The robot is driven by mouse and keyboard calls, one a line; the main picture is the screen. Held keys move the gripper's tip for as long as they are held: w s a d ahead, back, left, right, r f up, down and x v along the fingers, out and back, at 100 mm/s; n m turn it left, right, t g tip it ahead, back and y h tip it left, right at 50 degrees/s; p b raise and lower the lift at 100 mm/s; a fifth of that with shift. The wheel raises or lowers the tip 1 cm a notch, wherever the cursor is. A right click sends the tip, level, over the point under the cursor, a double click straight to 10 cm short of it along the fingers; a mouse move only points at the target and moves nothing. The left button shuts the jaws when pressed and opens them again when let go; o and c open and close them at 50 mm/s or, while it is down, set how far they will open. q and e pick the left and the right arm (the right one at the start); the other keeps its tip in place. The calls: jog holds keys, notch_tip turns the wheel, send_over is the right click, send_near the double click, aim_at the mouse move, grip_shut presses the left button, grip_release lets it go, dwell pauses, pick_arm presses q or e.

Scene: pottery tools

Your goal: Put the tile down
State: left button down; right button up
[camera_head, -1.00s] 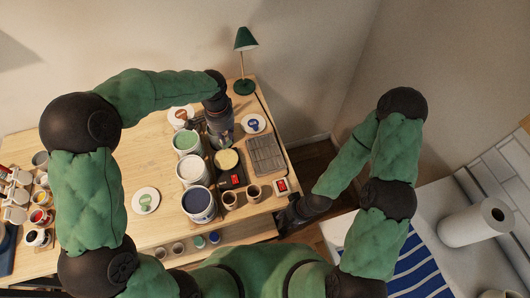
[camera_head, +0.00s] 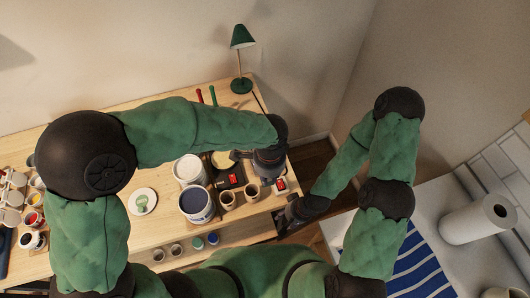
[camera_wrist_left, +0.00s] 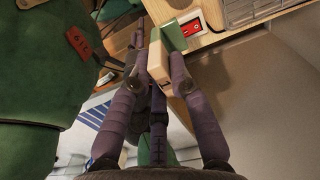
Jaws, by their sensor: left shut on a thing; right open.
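In the left wrist view my left gripper (camera_wrist_left: 159,74) is shut on the tile (camera_wrist_left: 157,60), a pale beige slab with a green piece (camera_wrist_left: 174,37) at its far end. The tile is close to the table's edge; I cannot tell whether it touches the table. In the head view my left gripper (camera_head: 270,163) is over the right end of the table, and its own arm hides most of the grip. My right gripper (camera_head: 291,214) is open and empty beside the table's right front edge.
A green lamp (camera_head: 242,38) stands behind.

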pick_arm(q)
jog(key=shift+w+d+f+p, duration=0.1)
jog(key=shift+w+d+f, duration=0.15)
jog(key=shift+w+f, duration=1.95)
jog(key=shift+w+d+f+p, duration=0.15)
jog(key=shift+w+d+f, duration=0.05)
jog(key=shift+w+f, duration=2)
jog(key=shift+w+d+f+p, duration=0.1)
jog(key=shift+w+d+f, duration=0.15)
jog(key=shift+w+f, duration=1.95)
jog(key=shift+w+r, duration=0.15)
jog(key=c, duration=1.1)
grip_release()
jog(key=shift+c, duration=0.2)
notch_tip(320, 180, up, 12)
